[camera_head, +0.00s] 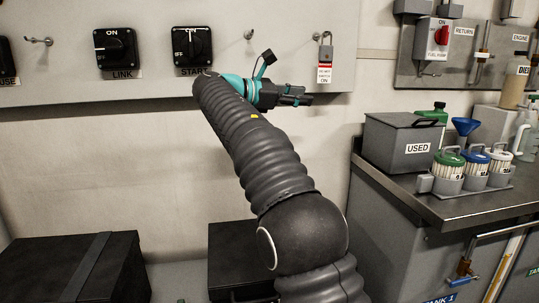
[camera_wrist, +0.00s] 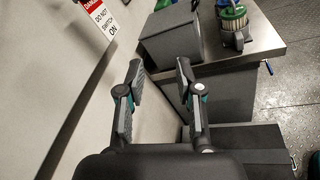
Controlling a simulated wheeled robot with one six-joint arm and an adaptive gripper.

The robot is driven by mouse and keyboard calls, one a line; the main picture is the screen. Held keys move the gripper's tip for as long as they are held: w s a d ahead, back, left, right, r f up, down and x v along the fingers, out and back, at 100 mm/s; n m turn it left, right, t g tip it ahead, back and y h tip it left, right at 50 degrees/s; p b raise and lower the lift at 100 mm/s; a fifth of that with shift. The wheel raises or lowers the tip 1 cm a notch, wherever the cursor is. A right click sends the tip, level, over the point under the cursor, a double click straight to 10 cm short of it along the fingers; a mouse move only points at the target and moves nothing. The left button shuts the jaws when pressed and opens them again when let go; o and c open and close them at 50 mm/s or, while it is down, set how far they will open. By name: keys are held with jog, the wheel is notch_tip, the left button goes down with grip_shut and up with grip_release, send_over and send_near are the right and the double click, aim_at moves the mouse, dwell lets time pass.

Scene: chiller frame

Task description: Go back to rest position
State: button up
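My gripper (camera_head: 298,96) is at the end of my raised arm, in front of the grey wall panel (camera_head: 120,75), just below and right of the START switch. In the wrist view its two fingers (camera_wrist: 158,80) are spread apart with nothing between them. Its fingers point to the right in the head view, toward the counter side. It appears clear of the panel, though the exact gap cannot be told.
A padlock with a red danger tag (camera_head: 324,62) hangs on a panel hook close above my gripper. The grey USED box (camera_head: 403,145) and several lidded jars stand on the metal counter (camera_head: 440,207) at right. Black cases (camera_head: 65,270) lie low at left and centre.

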notch_tip(320, 180, down, 8)
jog(key=w+a+y, duration=0.2)
jog(key=y, duration=0.1)
jog(key=s+d+f+m+y, duration=0.2)
jog(key=s+f+m+y, duration=0.4)
jog(key=f, duration=0.6)
jog(key=s+d+f+m+y, duration=0.2)
jog(key=s+f+m, duration=0.2)
jog(key=s, duration=0.8)
jog(key=s+d+f+m+y, duration=0.2)
jog(key=s+d+f+m, duration=0.1)
jog(key=s, duration=0.9)
jog(key=s+d+f+m+g+y, duration=0.1)
jog(key=s+f+m, duration=0.4)
jog(key=s, duration=0.7)
jog(key=shift+s+d+f+y, duration=0.3)
jog(key=shift+d+y, duration=0.4)
jog(key=shift+d, duration=0.5)
